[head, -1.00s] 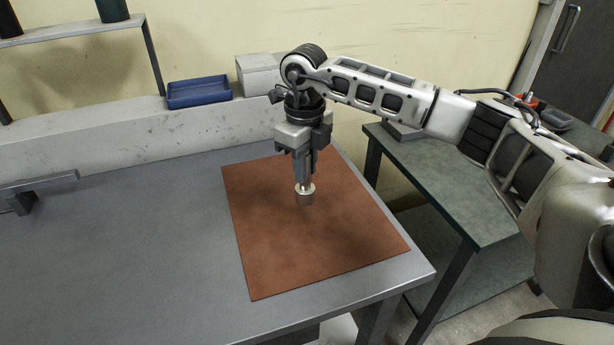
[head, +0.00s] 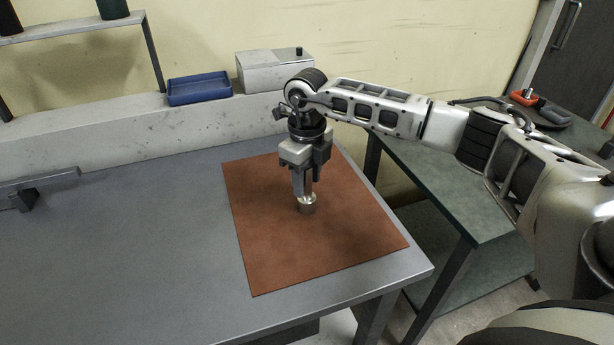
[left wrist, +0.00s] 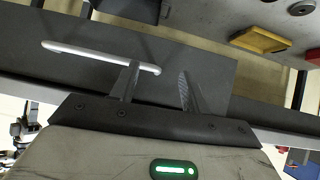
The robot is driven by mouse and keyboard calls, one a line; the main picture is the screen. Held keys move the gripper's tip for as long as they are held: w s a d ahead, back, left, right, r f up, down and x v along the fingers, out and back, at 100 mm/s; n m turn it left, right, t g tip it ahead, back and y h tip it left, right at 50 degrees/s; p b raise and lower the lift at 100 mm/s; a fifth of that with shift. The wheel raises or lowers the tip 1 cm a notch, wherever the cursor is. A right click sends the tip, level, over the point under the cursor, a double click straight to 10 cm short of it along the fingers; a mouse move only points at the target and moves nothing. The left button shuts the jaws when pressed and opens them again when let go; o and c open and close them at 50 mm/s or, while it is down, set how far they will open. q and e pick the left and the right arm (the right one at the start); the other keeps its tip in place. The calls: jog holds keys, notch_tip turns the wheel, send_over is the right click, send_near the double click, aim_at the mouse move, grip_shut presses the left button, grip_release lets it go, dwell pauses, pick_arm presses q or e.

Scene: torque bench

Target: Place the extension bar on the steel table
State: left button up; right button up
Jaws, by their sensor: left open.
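The steel table (head: 150,235) is grey, with a square red-brown mat (head: 265,265) on its right part. My right gripper (head: 306,190) points down over the mat in the head view. It is shut on a short, shiny metal piece, which I take for the extension bar (head: 307,206); only its lower end shows, upright. I cannot tell whether that end touches the mat. My left gripper (left wrist: 158,88) shows only in the left wrist view, with its two dark fingers apart and nothing seen between them. A pale slim rod-like bar (left wrist: 100,57) shows beyond the fingers.
A blue tray (head: 199,90) and a grey box (head: 275,72) stand on the ledge behind the table. A dark green side table (head: 440,185) stands at the right, with a gap between. A grey fixture (head: 40,188) is at the table's left. The table's middle is clear.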

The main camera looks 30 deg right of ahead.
pick_arm(q)
jog(key=shift+r, duration=0.1)
pick_arm(e)
jog(key=shift+r, duration=0.1)
jog(key=shift+r, duration=0.25)
notch_tip(320, 180, up, 11)
jog(key=shift+f+b, duration=0.2)
jog(key=shift+b, duration=0.35)
jog(key=shift+r, duration=0.55)
pick_arm(q)
jog(key=shift+d+f, duration=0.2)
jog(key=shift+f, duration=0.15)
